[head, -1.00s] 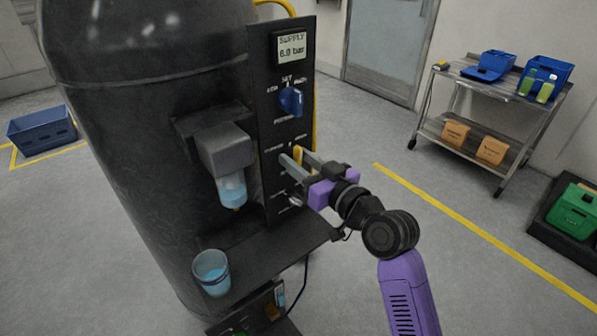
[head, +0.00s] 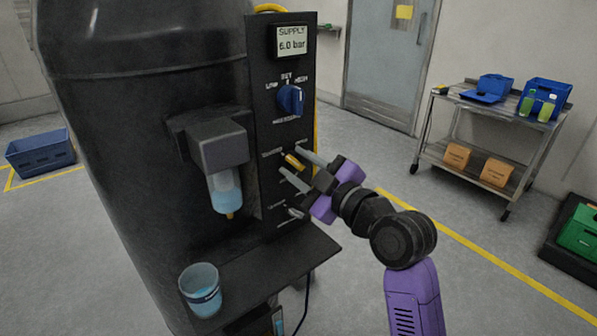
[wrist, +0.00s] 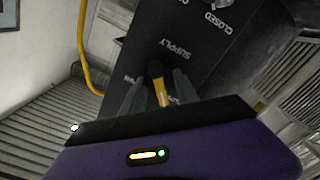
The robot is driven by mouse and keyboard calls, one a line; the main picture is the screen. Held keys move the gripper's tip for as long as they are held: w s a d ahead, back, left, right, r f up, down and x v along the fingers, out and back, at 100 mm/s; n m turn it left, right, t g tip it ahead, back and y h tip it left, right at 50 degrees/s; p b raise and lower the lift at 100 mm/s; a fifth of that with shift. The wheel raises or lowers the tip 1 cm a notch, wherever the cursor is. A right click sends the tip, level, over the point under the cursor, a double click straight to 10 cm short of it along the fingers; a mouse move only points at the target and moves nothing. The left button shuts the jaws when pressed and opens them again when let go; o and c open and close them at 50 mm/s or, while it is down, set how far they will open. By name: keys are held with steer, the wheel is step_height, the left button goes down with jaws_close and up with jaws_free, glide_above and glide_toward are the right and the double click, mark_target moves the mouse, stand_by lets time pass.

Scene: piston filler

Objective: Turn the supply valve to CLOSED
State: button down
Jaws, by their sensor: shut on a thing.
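The supply valve's yellow handle (head: 294,161) is on the black panel (head: 262,120) at the machine's right side, below the blue knob. It lies slanted in the head view. My gripper (head: 296,163) is shut on it, one grey finger on each side. In the wrist view, the yellow handle (wrist: 161,91) shows between the fingertips (wrist: 160,88). The panel there reads SUPPLY and, farther up, CLOSED. The handle's pivot is partly hidden, and I cannot tell exactly which label it points to.
A small lever (head: 296,212) is below. A nozzle (head: 223,165) and a cup (head: 201,290) are left. A cart (head: 478,150) stands back right, with open floor between.

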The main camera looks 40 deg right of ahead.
steer(key=shift+n, duration=0.5)
steer(key=c, duration=0.9)
jaws_free()
steer(key=s, duration=0.7)
steer(key=shift+s+b, duration=0.35)
steer(key=shift+s, duration=0.05)
